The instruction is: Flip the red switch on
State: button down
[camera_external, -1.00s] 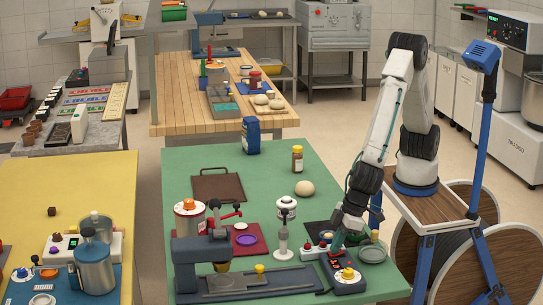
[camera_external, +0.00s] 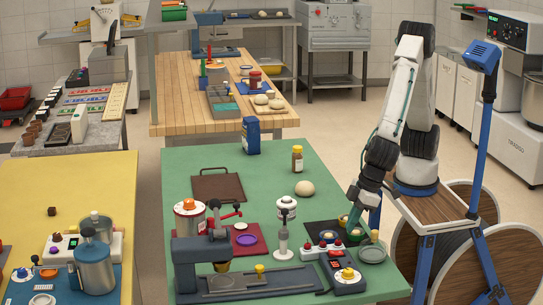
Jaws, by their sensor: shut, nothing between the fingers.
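A dark control box (camera_external: 346,287) lies near the front right of the green table. On it are a small red part (camera_external: 334,263) and a yellow round knob (camera_external: 348,274). Behind it is a pale box with small round red buttons (camera_external: 322,245). Which of these red parts is the red switch, and its position, is too small to tell. My gripper (camera_external: 352,228) is shut and empty, pointing down behind and right of the boxes, apart from the dark control box. It partly hides small cups on a dark mat.
A round grey dish (camera_external: 372,253) lies right of the boxes. The table's back middle is mostly clear.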

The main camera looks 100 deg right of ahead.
aim_at(332, 252)
jog(key=v, duration=0.6)
jog(key=shift+r, duration=0.3)
jog(key=shift+s, duration=0.1)
jog(key=shift+w+d+r, duration=0.1)
jog(key=shift+w+r, duration=0.1)
jog(key=shift+w, duration=0.6)
jog(key=x, duration=1.4)
jog(key=shift+w+f, duration=0.1)
jog(key=shift+f, duration=0.1)
